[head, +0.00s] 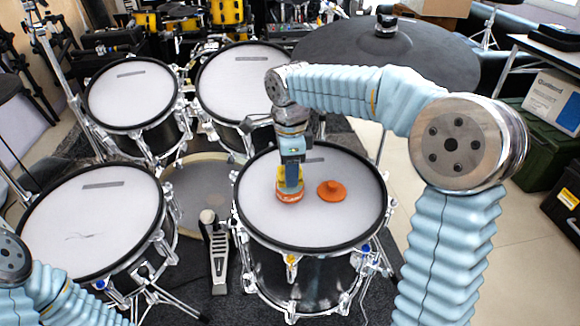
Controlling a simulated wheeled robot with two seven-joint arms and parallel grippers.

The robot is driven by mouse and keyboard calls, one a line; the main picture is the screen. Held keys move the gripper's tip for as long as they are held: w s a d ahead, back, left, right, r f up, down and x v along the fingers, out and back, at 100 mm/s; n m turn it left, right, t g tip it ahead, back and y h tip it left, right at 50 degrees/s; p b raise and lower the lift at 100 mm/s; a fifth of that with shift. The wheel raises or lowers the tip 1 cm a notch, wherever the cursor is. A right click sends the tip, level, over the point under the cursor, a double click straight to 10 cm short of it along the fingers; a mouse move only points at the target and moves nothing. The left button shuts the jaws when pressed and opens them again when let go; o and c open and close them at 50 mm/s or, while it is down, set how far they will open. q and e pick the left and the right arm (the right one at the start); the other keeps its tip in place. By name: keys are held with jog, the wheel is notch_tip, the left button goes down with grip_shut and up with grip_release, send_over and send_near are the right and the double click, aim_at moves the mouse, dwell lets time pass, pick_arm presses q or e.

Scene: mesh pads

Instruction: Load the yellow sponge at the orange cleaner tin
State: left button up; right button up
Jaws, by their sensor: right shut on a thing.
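The orange cleaner tin (289,198) stands on the white mesh pad (265,225) of the front right drum, below my right gripper. My right gripper (290,181) points straight down over the tin and is shut on the yellow sponge (281,180). The sponge is mostly hidden by the jaws. Its lower end is at the tin's top; I cannot tell whether they touch. An orange lid with a knob (332,190) lies on the same pad, just right of the tin. Part of my left arm shows at the lower left; its gripper is out of view.
Other mesh-pad drums stand at the front left (90,225), back left (131,95) and back middle (240,85). A dark cymbal pad (430,55) is at the back right. A silver pedal (218,255) stands left of the front right drum. The front of that pad is clear.

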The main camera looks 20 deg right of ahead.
jog(key=shift+f+b, duration=0.4)
jog(key=shift+f, duration=0.1)
dwell(0.9)
jog(key=shift+f, duration=0.1)
dwell(0.9)
notch_tip(320, 180, up, 5)
jog(key=p, duration=0.4)
jog(key=shift+p, duration=0.4)
jog(key=shift+r+p, duration=0.35)
jog(key=shift+r, duration=0.75)
jog(key=shift+f, duration=0.1)
